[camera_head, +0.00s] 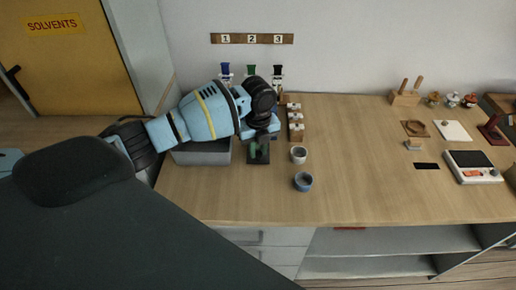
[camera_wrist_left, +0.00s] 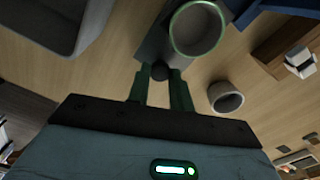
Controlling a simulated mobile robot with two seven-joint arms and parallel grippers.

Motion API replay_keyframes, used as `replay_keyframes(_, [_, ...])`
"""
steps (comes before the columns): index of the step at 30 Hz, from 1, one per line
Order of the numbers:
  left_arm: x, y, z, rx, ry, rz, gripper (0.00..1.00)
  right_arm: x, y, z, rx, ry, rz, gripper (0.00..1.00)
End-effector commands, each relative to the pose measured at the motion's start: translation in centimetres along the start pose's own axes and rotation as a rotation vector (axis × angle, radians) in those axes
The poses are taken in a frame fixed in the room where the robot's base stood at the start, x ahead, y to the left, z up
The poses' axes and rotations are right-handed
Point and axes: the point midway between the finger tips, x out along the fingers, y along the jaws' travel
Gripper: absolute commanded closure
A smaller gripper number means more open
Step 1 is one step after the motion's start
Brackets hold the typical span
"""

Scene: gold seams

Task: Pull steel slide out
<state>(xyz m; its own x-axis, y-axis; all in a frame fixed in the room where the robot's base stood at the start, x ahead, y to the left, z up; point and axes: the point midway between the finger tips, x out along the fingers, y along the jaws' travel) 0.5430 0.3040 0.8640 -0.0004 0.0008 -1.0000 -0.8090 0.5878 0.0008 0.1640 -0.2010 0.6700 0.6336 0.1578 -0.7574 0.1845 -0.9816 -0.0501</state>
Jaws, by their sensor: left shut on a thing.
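In the left wrist view, the steel slide (camera_wrist_left: 150,43) shows as a grey plate with a dark round knob (camera_wrist_left: 160,70) at its near end. A grey cup with a green rim (camera_wrist_left: 197,28) is over the slide and hides part of it. My left gripper (camera_wrist_left: 160,74) has its green fingers on both sides of the knob and is shut on it. In the head view, my left gripper (camera_head: 256,150) is low at the front of the row of stations, and my arm hides most of the slide. My right gripper is in neither view.
A grey bin (camera_head: 203,156) is to the left, partly under my arm. A wooden rack (camera_head: 295,122) with white blocks stands behind the cups. The middle tabletop is clear; a scale (camera_head: 472,166) is far right.

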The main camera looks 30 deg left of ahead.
Motion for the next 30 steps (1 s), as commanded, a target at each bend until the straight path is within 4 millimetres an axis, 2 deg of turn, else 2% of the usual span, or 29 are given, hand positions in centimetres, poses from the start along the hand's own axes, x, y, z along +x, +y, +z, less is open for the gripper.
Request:
replay_keyframes(1, [0.0, 0.0, 0.0, 0.000, 0.002, 0.000, 0.77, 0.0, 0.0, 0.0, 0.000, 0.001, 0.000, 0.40])
replay_keyframes(6, [0.0, 0.0, 0.0, -0.001, 0.002, 0.000, 0.56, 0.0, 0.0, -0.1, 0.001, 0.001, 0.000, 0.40])
replay_keyframes(14, [0.0, 0.0, 0.0, -0.001, 0.001, -0.001, 0.56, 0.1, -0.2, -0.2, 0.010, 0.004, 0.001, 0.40])
replay_keyframes(17, [-0.6, 0.0, 0.0, -0.001, 0.000, -0.002, 0.56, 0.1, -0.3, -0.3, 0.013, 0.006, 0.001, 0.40])
replay_keyframes(30, [-6.9, 0.0, 0.1, -0.001, -0.001, -0.003, 0.56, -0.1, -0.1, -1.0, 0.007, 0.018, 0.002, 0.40])
